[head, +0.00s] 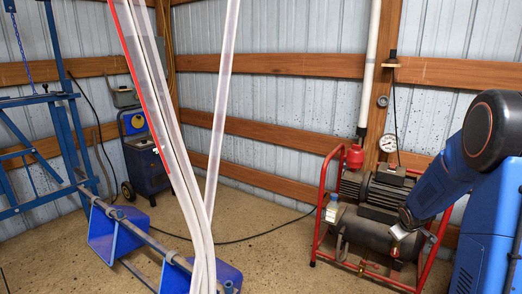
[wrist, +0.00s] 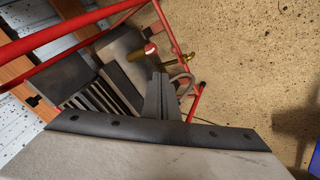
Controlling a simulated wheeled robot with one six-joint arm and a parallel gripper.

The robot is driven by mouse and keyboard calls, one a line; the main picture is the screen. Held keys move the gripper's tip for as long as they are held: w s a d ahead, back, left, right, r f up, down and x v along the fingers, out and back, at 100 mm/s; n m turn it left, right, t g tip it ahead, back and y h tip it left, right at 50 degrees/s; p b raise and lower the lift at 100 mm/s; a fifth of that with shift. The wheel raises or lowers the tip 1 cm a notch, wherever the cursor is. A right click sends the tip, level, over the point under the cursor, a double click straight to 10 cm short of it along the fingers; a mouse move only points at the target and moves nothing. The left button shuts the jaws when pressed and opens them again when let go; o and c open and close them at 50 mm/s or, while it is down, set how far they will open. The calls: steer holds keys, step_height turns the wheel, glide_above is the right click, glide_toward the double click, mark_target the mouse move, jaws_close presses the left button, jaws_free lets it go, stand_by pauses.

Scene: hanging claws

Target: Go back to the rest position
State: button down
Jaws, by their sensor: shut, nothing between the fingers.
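My gripper (head: 399,233) is at the lower right of the head view, at the end of my blue arm. It appears in front of the air compressor (head: 376,190). In the wrist view my gripper (wrist: 160,84) has its two dark fingers together, with nothing held between them. Behind the fingers the wrist view shows the compressor's dark ribbed body (wrist: 82,82) and red tube frame. I cannot tell the exact gap between the fingertips and the compressor.
Long pale strips (head: 221,110), one red-edged, cross the middle of the head view. A blue metal frame (head: 72,130) with blue bins (head: 115,236) stands left. A blue wheeled machine (head: 146,155) stands by the wall. Speckled floor (head: 270,245) is open between strips and compressor, apart from a dark hose.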

steer(key=s+a+r+m, duration=0.3)
steer(key=s+a+r, duration=1.25)
steer(key=s, duration=0.25)
steer(key=s+a+r+y, duration=0.1)
steer(key=s+a, duration=0.2)
steer(key=s, duration=0.4)
steer(key=s+a+r+y, duration=0.1)
steer(key=s+a, duration=0.3)
steer(key=s, duration=0.4)
steer(key=s+a+r+m+g+y, duration=0.1)
steer(key=s+a, duration=0.3)
steer(key=s, duration=0.3)
steer(key=shift+s+a, duration=0.15)
steer(key=shift+s, duration=0.25)
steer(key=shift+r, duration=0.1)
